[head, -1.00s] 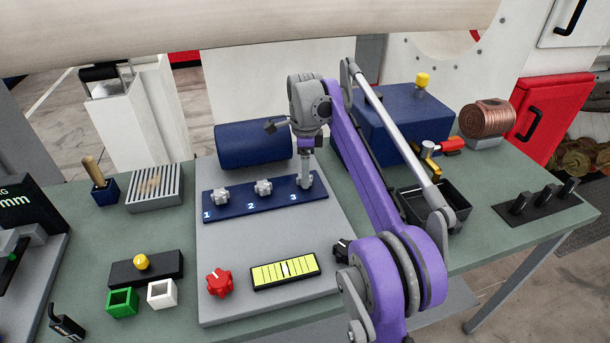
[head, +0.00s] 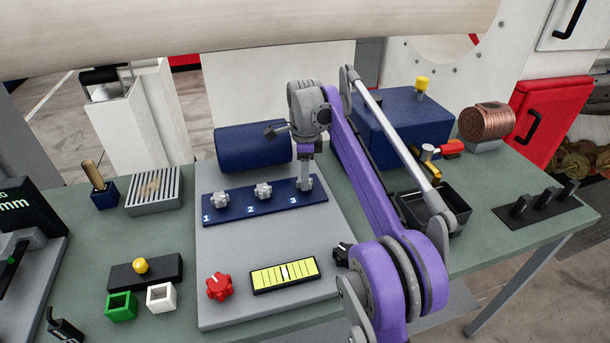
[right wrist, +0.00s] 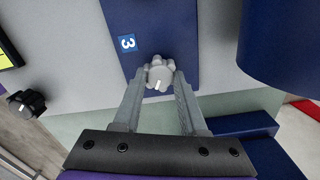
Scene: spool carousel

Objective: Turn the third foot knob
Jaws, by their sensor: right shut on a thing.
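The third foot knob (right wrist: 159,76) is a light grey lobed knob with a white pointer mark, beside the label "3" on the dark blue strip (head: 236,207). My right gripper (head: 305,184) reaches down onto it from above and hides most of it in the head view. In the right wrist view the fingers of the right gripper (right wrist: 158,88) are shut on the knob, one on each side. Knobs 1 (head: 220,199) and 2 (head: 263,190) stand free to the left. My left gripper is not in view.
A level gauge with a yellow-green face (head: 284,275) and a red knob (head: 219,287) lie nearer on the grey plate. A dark blue cylinder (head: 253,147) stands close behind the strip. A black tray (head: 440,222) and a blue box (head: 400,125) are to the right.

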